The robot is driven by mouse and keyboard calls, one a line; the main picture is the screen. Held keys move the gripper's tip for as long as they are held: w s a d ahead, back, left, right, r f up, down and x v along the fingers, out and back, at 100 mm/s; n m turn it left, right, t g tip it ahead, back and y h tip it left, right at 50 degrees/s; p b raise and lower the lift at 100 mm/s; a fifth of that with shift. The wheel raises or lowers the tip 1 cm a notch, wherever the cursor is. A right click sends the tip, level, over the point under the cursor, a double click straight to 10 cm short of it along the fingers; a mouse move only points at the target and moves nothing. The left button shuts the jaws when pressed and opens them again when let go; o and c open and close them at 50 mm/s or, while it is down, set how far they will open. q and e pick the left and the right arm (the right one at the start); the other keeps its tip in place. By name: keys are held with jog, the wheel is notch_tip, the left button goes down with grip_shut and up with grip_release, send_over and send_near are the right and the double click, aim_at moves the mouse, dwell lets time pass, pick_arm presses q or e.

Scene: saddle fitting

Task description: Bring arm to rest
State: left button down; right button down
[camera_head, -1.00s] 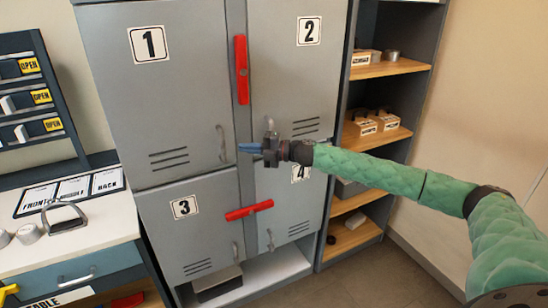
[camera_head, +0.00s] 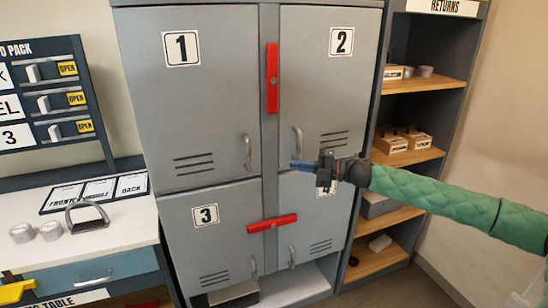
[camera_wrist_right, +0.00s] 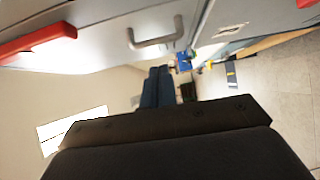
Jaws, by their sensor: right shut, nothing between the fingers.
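My right gripper (camera_head: 300,166) is shut and empty, in front of the lockers near the number 4 label. Its green-sleeved arm (camera_head: 430,195) comes in from the right. In the right wrist view its dark fingers (camera_wrist_right: 155,88) point away, close together, with a locker handle (camera_wrist_right: 157,36) above them. The grey locker cabinet (camera_head: 215,110) has doors marked 1, 2, 3 and 4, all of which look closed. The gripper partly covers the number 4 label. My left gripper is not in view.
A red vertical bar (camera_head: 272,78) and a red horizontal bar (camera_head: 272,224) sit on the cabinet front. A shelf unit (camera_head: 425,84) with small boxes stands right. A white table (camera_head: 125,228) at left holds a metal stirrup (camera_head: 87,217) and two round tins (camera_head: 36,231).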

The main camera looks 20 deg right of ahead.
jog(key=s+a+f+m+t+h, duration=0.2)
jog(key=a+f+m+t+h, duration=0.2)
jog(key=a+f+m, duration=0.6)
jog(key=s+a+f+m+h, duration=0.3)
jog(key=s+a+f+m, duration=0.15)
jog(key=f, duration=0.25)
jog(key=s+a+f+m+h, duration=0.3)
jog(key=s+f+h, duration=0.15)
jog(key=f, duration=0.35)
jog(key=s+a+f+m+g, duration=0.1)
jog(key=s+f+m+g, duration=0.2)
jog(key=s, duration=0.8)
jog(key=s+a+f+m+g+h, duration=0.1)
jog(key=s+f+g, duration=0.4)
jog(key=s, duration=0.7)
jog(key=s+a+f+m+g, duration=0.2)
jog(key=s+f+m+g, duration=0.2)
jog(key=s, duration=0.8)
jog(key=shift+a+m+g+h, duration=0.15)
jog(key=shift+m+g+h, duration=0.2)
jog(key=shift+m+g, duration=0.25)
jog(key=shift+s, duration=0.15)
